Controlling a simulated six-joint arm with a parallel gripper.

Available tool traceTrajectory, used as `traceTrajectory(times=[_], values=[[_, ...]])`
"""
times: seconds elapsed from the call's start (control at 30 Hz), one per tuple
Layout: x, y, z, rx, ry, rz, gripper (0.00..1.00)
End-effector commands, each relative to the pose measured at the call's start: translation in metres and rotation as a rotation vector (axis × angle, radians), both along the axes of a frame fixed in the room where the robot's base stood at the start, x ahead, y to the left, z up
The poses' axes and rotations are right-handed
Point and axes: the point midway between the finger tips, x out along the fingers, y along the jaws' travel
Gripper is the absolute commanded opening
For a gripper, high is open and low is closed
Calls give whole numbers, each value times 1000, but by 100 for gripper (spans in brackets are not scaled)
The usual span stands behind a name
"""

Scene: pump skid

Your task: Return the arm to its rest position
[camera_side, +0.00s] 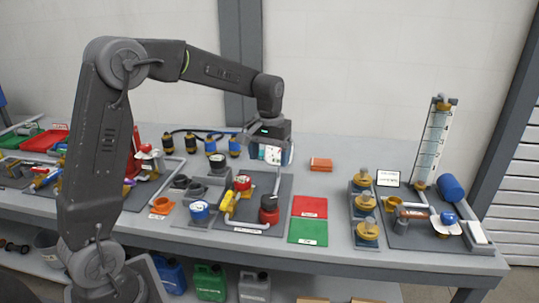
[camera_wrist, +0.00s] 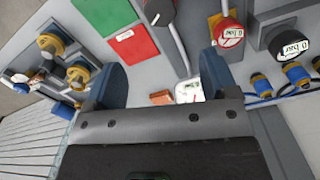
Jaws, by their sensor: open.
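My gripper (camera_side: 284,158) hangs from my raised, bent arm over the back part of the bench, above the pump skid. In the wrist view my gripper (camera_wrist: 160,76) has its two blue-grey fingers wide apart, with nothing held between them. A white-faced item with coloured marks (camera_side: 271,154) shows right behind the fingers in the side view. It also shows beside the right finger in the wrist view (camera_wrist: 188,90), partly hidden, and seems to be on the bench.
An orange block (camera_side: 321,164) lies behind. A tall clear column (camera_side: 431,145) stands at the right. Air around the gripper looks free.

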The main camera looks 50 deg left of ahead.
Motion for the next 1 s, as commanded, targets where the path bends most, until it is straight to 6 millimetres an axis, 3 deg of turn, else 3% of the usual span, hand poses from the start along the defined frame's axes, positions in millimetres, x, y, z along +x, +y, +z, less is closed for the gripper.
traceTrajectory(times=[0.17, 0.33, 0.5, 0.63, 0.8, 1.0], values=[[-1, -2, 2, 2, -5, -4, 79], [-24, -22, 25, 17, -62, -63, 79], [-75, -58, 55, 47, -169, -181, 79], [-118, -81, 66, 70, -255, -275, 79], [-172, -104, 67, 99, -365, -391, 79], [-214, -118, 55, 121, -452, -485, 79]])
